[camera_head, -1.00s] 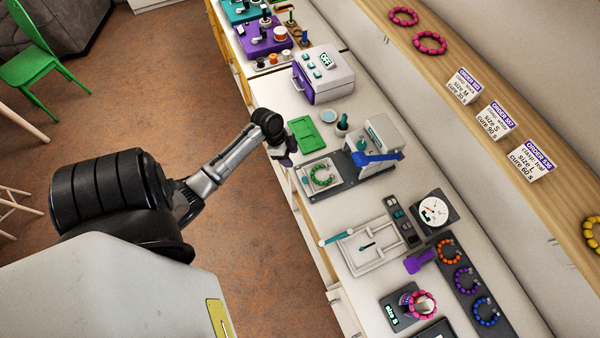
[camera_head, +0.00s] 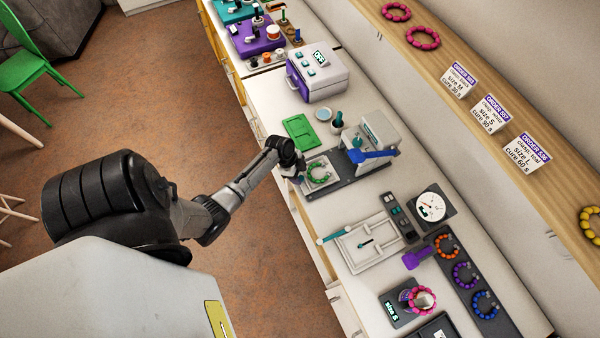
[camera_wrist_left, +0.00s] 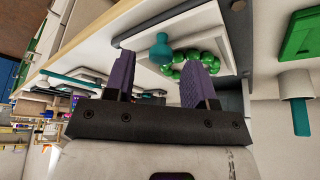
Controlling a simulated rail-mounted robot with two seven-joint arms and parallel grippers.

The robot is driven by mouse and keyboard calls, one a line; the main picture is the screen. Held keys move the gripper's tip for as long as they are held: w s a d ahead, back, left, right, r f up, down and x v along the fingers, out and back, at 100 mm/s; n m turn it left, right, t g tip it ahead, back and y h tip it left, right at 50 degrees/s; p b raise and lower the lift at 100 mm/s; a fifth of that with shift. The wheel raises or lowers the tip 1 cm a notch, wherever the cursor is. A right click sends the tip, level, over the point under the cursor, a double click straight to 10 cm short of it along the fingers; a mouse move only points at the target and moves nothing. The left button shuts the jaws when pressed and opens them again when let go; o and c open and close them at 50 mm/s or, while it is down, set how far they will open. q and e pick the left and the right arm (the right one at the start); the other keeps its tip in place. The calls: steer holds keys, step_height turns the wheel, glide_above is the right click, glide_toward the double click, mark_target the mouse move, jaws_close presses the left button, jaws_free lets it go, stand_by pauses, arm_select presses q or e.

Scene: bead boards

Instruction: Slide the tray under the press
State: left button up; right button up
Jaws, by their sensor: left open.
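The white tray (camera_head: 321,182) holds a green bead bracelet (camera_head: 319,173) and lies on the front part of the press's dark base. The press (camera_head: 376,141), white with a blue handle, stands behind and to the right of it. My left gripper (camera_head: 297,171) is at the tray's near left edge. In the left wrist view my left gripper (camera_wrist_left: 160,78) is open, its two purple fingers apart, with a teal knob (camera_wrist_left: 161,50) and the tray (camera_wrist_left: 205,58) just beyond them. Whether the fingers touch the knob cannot be told. My right gripper is not in view.
A green board (camera_head: 299,130) and a small cup with a teal stick (camera_head: 337,120) lie beside the press. A white and purple box (camera_head: 318,76) stands farther back. A white frame with a teal rod (camera_head: 358,242) lies nearer.

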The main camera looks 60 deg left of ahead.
arm_select(q)
steer(key=shift+x, duration=0.8)
steer(key=shift+c, duration=0.2)
jaws_close()
steer(key=shift+w, duration=0.1)
